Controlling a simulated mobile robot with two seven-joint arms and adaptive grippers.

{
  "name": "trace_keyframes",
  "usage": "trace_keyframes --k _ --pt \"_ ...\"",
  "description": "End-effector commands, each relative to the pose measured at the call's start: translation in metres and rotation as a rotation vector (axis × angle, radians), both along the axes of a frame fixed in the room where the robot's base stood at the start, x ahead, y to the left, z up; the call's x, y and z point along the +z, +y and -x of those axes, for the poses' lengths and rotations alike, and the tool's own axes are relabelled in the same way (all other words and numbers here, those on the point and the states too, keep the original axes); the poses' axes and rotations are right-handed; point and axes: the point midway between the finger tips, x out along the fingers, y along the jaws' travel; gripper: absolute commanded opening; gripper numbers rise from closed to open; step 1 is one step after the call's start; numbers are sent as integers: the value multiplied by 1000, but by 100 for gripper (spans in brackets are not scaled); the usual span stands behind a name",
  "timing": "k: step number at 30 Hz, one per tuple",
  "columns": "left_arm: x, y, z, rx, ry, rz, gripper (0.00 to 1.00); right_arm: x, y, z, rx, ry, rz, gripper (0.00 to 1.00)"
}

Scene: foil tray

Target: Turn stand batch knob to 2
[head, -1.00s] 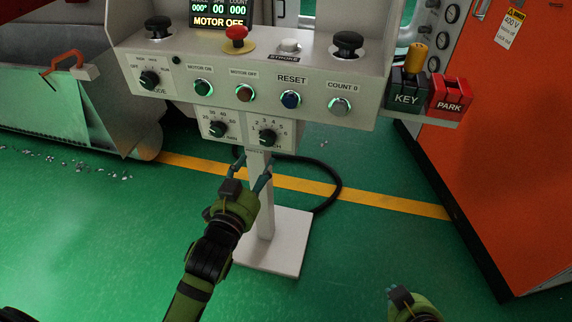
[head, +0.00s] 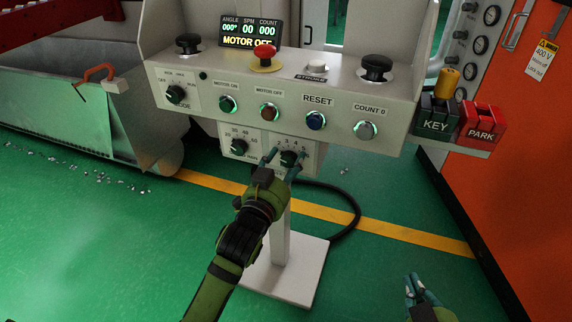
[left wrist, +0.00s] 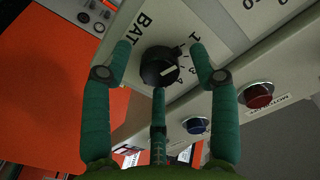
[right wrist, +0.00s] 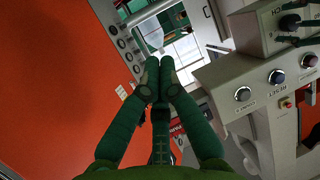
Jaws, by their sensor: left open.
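The stand batch knob (head: 288,158) is a black dial on the small white panel under the control box. In the left wrist view the knob (left wrist: 153,62) shows a white pointer line towards its numerals; the exact number is unclear. My left gripper (head: 284,158) is open at the knob, a finger on each side. In the left wrist view the left gripper (left wrist: 163,60) straddles it with gaps visible; contact cannot be seen. My right gripper (head: 420,285) is low at the right, away from the panel. In the right wrist view its fingertips (right wrist: 158,66) meet, with nothing between them.
A similar rate knob (head: 239,147) sits just left. Above are lit buttons, including RESET (head: 316,120), and a red emergency stop (head: 265,56). KEY (head: 437,118) and PARK (head: 480,124) blocks are at right. A black cable (head: 350,222) curves behind the stand. Green floor is open.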

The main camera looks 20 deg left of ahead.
Motion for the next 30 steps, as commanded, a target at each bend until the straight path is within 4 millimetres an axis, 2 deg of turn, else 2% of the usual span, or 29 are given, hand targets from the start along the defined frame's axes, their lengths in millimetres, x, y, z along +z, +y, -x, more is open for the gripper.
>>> trace_keyframes --k 3,4,5,6,8,18,25,30 --pt "0 0 0 0 0 0 60 0 0 0 0 0 0 0" --pt "0 0 0 0 0 0 56 0 0 0 0 0 0 0" --pt "0 0 0 0 0 0 44 0 0 0 0 0 0 0" --pt "0 0 0 0 0 0 28 0 0 0 0 1 0 0" --pt "0 0 0 0 0 0 4 0 0 0 0 1 0 0" --pt "1 0 0 0 -1 -7 4 -2 -1 1 -1 19 4 0" --pt "3 0 0 0 -3 -51 4 -37 -17 21 -33 227 48 0" --pt "4 0 0 0 -5 -109 4 -72 -35 56 -67 478 98 0"
